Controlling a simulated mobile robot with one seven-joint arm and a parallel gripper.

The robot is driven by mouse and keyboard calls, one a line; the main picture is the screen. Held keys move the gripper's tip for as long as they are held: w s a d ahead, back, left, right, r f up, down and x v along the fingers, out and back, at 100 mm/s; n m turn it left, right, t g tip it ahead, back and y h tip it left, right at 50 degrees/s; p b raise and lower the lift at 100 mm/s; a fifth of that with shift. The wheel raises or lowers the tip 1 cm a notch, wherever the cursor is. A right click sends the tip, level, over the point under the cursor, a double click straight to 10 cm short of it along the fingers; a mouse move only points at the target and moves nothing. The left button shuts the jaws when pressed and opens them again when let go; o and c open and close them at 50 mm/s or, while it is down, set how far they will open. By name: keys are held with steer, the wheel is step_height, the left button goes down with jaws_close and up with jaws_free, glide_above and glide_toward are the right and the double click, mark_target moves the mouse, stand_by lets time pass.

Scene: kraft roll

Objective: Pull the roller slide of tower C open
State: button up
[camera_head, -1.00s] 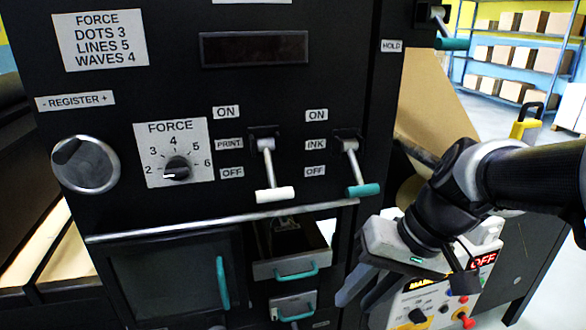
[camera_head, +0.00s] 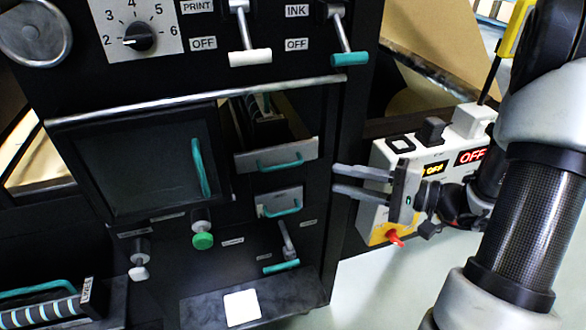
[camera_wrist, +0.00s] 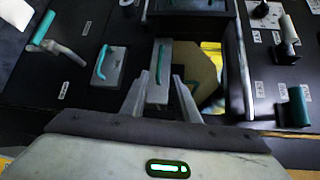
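Two drawer-like slides with teal handles sit in the black machine front; I cannot read which one is the roller slide. The upper slide (camera_head: 252,161) stands out from the front, with dark parts visible behind its face. The lower slide (camera_head: 268,197) looks flush. My gripper (camera_head: 336,179) is open and empty, right of both slides, its fingers pointing left towards them. In the wrist view, the upper slide's face (camera_wrist: 157,93) and teal handle (camera_wrist: 161,58) show beyond and between my fingertips, apart from them. The lower slide (camera_wrist: 107,72) is left of my fingers there.
A windowed door (camera_head: 152,160) with a teal handle is left of the slides. A teal-ended lever (camera_head: 288,245) hangs below them. A control box (camera_head: 409,153) with a red knob stands close behind my gripper. A metal rail (camera_head: 215,98) runs above the slides.

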mark_target(285, 167)
steer(key=x, duration=1.3)
steer(key=shift+s, duration=0.1)
jaws_close()
